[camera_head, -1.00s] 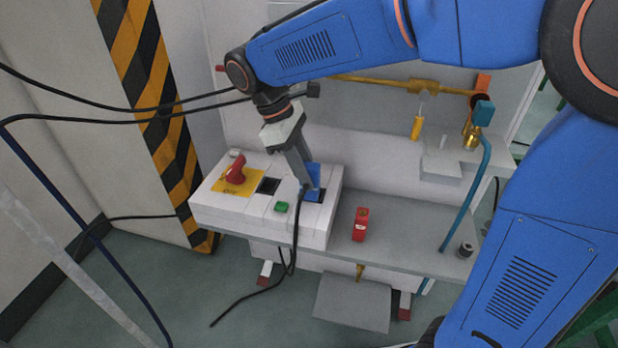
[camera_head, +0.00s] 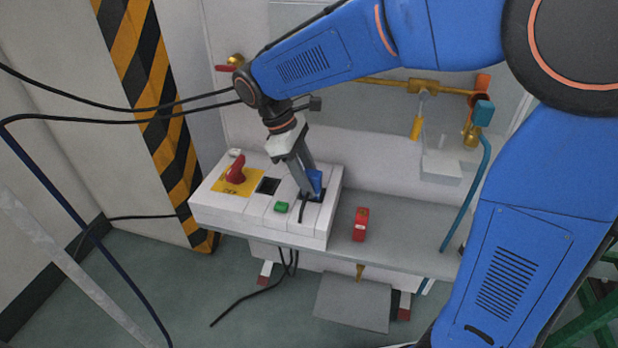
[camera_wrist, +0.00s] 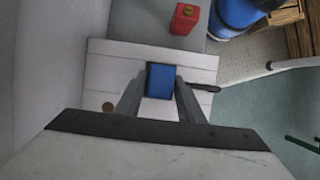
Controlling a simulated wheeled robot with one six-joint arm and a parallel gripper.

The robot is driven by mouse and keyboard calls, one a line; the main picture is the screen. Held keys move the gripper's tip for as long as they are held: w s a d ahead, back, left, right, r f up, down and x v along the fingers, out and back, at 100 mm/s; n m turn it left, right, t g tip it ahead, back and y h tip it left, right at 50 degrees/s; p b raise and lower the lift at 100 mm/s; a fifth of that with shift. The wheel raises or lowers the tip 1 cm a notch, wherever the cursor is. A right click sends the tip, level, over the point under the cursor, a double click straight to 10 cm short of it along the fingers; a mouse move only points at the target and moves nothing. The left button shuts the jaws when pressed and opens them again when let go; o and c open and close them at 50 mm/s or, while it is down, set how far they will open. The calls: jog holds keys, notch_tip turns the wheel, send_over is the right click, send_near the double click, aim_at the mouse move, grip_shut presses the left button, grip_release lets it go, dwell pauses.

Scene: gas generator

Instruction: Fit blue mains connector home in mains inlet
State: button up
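The blue mains connector (camera_head: 316,182) stands at the right part of the white control box's top, low in the dark mains inlet (camera_head: 319,197). The inlet is mostly hidden by the connector, so I cannot tell whether it is fully seated. My gripper (camera_head: 308,190) points down at the connector. In the wrist view, the blue connector (camera_wrist: 161,80) lies between the two fingertips of my gripper (camera_wrist: 161,84), which appear to touch its sides. A short black cable (camera_head: 301,211) comes from the connector's near side; its dark end also shows in the wrist view (camera_wrist: 205,88).
The white box (camera_head: 240,213) carries a red rotary switch (camera_head: 236,170), a dark square socket (camera_head: 268,186) and a green button (camera_head: 281,207). Brass pipework (camera_head: 424,88) runs behind.

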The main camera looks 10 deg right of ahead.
jog(key=shift+o, duration=0.6)
jog(key=shift+r, duration=0.2)
jog(key=v, duration=1.2)
